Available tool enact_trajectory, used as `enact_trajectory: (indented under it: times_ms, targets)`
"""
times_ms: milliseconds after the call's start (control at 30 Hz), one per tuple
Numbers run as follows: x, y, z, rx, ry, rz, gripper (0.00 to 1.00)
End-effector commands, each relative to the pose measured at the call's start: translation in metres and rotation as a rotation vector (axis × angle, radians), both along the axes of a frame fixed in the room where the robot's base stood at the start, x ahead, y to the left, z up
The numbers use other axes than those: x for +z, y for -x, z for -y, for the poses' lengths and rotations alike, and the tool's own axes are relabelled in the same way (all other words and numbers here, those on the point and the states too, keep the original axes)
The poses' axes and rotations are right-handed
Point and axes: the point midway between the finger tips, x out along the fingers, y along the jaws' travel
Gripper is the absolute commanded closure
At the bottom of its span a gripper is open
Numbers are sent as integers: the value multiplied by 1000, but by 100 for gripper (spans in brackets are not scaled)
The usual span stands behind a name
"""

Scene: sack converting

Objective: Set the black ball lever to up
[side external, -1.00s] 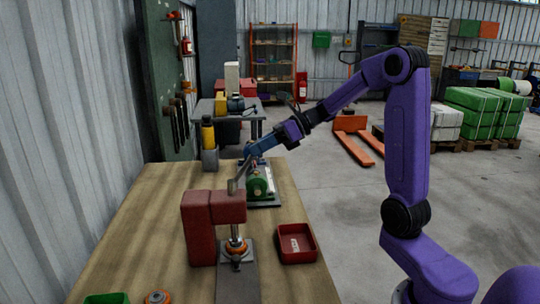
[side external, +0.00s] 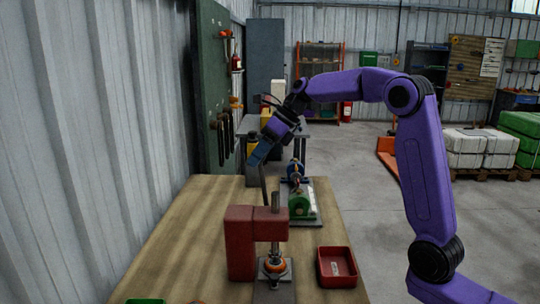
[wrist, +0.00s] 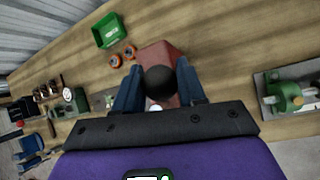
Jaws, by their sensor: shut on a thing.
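The red press (side external: 240,245) stands on the wooden bench; it also shows in the wrist view (wrist: 153,54), partly behind the ball. Its grey lever (side external: 264,182) rises steeply to my gripper (side external: 257,160). In the wrist view the black ball (wrist: 159,82) sits between the two blue fingers of my gripper (wrist: 157,88), which are shut on it. The fingers hide the ball in the side view. A silver rod (side external: 275,201) sticks up above the press head. An orange ring-shaped part (side external: 275,265) is on the base below the head.
A red tray (side external: 324,274) lies right of the press. A green motor unit (side external: 301,205) stands behind it. A green bin (wrist: 108,30) and orange rings (wrist: 116,61) are on the bench in the wrist view. A corrugated wall (side external: 90,130) runs along the left.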

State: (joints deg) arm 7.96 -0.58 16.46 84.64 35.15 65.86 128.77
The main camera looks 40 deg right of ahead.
Motion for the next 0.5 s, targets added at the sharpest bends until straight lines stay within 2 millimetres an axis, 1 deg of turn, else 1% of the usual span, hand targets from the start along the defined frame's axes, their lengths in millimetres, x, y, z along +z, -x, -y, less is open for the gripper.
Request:
enact_trajectory:
  times_ms: [33, 200, 500]
  targets:
    - [2, -4, -4, 0, -4, 10, 100]
    - [1, -8, -8, -1, -5, 10, 100]
    - [1, -9, -10, -1, -6, 12, 100]
